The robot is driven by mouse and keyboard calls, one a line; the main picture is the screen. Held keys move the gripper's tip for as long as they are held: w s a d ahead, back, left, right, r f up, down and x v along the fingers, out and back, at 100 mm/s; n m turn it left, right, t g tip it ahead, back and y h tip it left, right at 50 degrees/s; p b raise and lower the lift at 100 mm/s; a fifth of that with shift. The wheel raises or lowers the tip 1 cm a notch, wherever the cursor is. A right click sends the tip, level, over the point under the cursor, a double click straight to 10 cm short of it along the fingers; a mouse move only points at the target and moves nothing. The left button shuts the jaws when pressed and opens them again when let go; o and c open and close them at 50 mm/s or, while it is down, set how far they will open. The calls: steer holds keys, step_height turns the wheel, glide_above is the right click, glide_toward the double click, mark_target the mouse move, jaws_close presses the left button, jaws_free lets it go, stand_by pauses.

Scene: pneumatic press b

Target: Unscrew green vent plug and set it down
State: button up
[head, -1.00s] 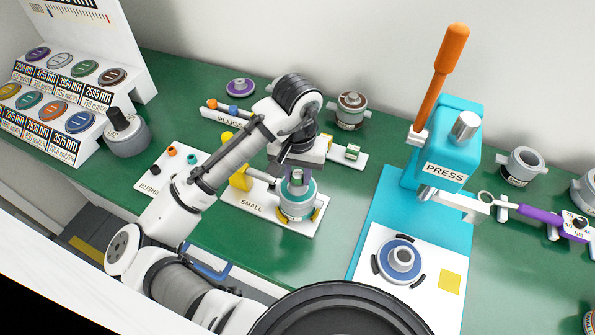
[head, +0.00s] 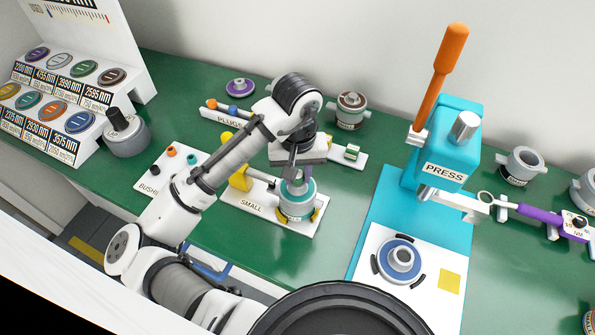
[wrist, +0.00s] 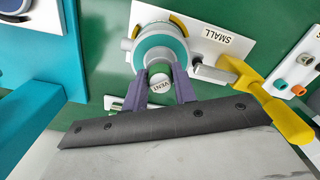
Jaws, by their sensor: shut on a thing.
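A grey housing with a teal ring (head: 296,202) sits in the fixture marked SMALL (head: 252,206); its ring also shows in the wrist view (wrist: 160,44). My gripper (wrist: 159,88) is shut on the plug, one purple finger on each side. In the head view my gripper (head: 297,174) is directly above the housing and its fingers mostly hide the plug. I cannot tell whether the plug's thread is still in the housing.
A yellow-handled clamp (wrist: 265,100) stands beside the housing. The PLUGS rack (head: 228,119) and a bushing plate (head: 168,168) lie to the left. The teal press (head: 445,150) with its orange lever stands to the right. Green bench is clear between fixture and press.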

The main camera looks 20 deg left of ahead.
steer(key=shift+n, duration=0.9)
steer(key=shift+n, duration=0.8)
steer(key=o, duration=0.5)
steer(key=shift+o, duration=0.2)
steer(key=shift+m, duration=0.9)
